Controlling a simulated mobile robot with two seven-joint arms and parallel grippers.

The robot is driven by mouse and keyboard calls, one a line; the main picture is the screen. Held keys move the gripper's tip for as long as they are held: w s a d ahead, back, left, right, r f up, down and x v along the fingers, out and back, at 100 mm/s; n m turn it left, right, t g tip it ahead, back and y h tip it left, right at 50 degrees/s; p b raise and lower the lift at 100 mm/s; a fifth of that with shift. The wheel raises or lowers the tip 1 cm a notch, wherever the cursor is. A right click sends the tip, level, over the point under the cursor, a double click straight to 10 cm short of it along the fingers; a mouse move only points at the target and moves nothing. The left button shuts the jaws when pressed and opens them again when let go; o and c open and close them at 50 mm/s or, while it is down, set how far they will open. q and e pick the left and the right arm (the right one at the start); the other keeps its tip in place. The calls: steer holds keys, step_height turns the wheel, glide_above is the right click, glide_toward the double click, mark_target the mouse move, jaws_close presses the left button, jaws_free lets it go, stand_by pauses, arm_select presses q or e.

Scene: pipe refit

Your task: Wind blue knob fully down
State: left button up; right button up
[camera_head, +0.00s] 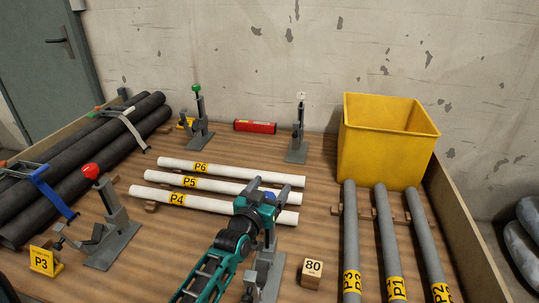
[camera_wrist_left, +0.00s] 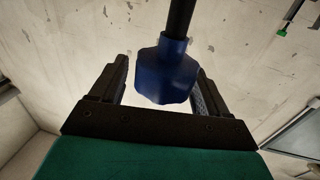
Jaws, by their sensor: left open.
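The blue knob (camera_wrist_left: 167,75) shows large in the left wrist view, on a dark rod. It is between the two fingers of my left gripper (camera_head: 269,190), with a visible gap at the left finger. I cannot tell whether the right finger touches it. The gripper is open around the knob. In the head view the gripper is above a grey clamp stand (camera_head: 266,275) at the front middle, and it mostly hides the knob. My right gripper is not in view.
White pipes (camera_head: 215,186) marked P4, P5 and P6 lie just behind my left gripper. Clamp stands with a red knob (camera_head: 91,171), a green knob (camera_head: 196,87) and a white knob (camera_head: 301,96) stand around. Grey pipes (camera_head: 387,240), a yellow bin (camera_head: 385,145) and an "80" block (camera_head: 312,272) are to the right.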

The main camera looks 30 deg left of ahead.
arm_select(q)
step_height(320, 180, up, 19)
steer(key=p, duration=0.3)
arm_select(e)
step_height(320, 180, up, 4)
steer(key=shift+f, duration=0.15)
arm_select(q)
steer(key=shift+f, duration=0.15)
